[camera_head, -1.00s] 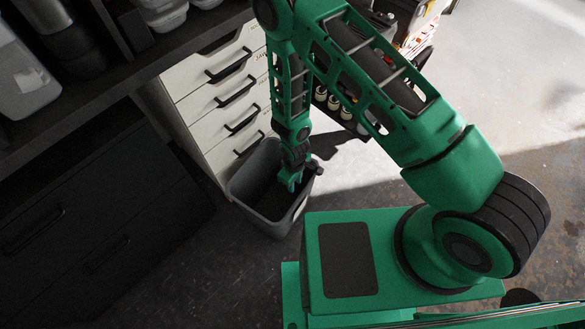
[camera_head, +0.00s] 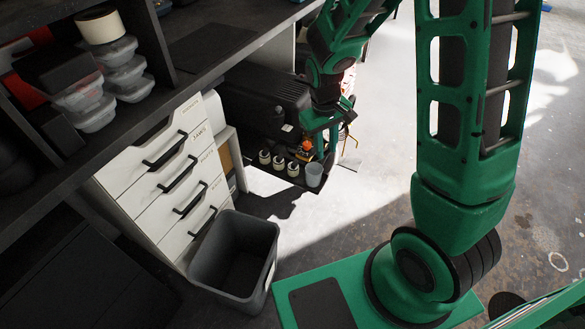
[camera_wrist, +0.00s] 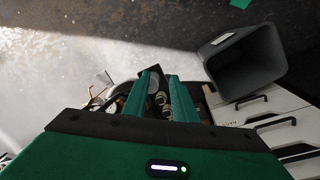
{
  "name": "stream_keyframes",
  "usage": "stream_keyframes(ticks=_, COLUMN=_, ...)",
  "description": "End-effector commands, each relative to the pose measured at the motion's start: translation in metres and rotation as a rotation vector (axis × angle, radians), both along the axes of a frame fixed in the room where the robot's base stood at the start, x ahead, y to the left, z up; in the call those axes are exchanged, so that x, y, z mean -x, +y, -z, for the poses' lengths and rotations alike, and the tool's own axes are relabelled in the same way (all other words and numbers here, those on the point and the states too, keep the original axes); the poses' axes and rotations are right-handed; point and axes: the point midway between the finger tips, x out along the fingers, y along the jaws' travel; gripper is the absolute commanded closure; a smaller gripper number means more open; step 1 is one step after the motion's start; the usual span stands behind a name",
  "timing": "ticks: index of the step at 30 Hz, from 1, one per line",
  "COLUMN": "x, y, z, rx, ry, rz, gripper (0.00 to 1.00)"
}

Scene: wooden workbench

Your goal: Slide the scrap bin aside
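The scrap bin (camera_head: 266,274) is a dark grey, open-topped tub. It stands upright on the floor in front of the white drawer unit, low in the head view. It also shows at the upper right of the wrist view (camera_wrist: 262,72). My gripper (camera_head: 334,118) is up and to the right of the bin in the head view, apart from it. In the wrist view, its two green fingers (camera_wrist: 163,78) have a narrow gap between them with nothing held. The bin's inside looks dark and empty.
White drawers (camera_head: 165,190) stand just behind the bin under the dark bench. A low dark shelf (camera_head: 265,165) with several small jars and a clear cup (camera_head: 314,174) lies below my gripper. Open concrete floor (camera_head: 345,225) lies to the right.

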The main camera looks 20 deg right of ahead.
Motion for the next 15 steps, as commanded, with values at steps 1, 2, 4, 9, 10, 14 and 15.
stream_keyframes(ticks=1, x=0.008, y=-0.016, z=-0.02, rx=-0.002, ry=-0.011, rz=0.049, gripper=0.75)
stream_keyframes(ticks=2, x=0.014, y=-0.024, z=-0.029, rx=-0.003, ry=-0.01, rz=0.076, gripper=0.75)
stream_keyframes(ticks=4, x=0.03, y=-0.042, z=-0.05, rx=-0.007, ry=-0.013, rz=0.137, gripper=0.75)
stream_keyframes(ticks=9, x=0.075, y=-0.078, z=-0.094, rx=-0.022, ry=-0.015, rz=0.287, gripper=0.75)
stream_keyframes(ticks=10, x=0.084, y=-0.083, z=-0.101, rx=-0.026, ry=-0.016, rz=0.313, gripper=0.75)
stream_keyframes(ticks=14, x=0.125, y=-0.102, z=-0.128, rx=-0.047, ry=-0.018, rz=0.425, gripper=0.75)
stream_keyframes(ticks=15, x=0.138, y=-0.106, z=-0.136, rx=-0.054, ry=-0.019, rz=0.459, gripper=0.75)
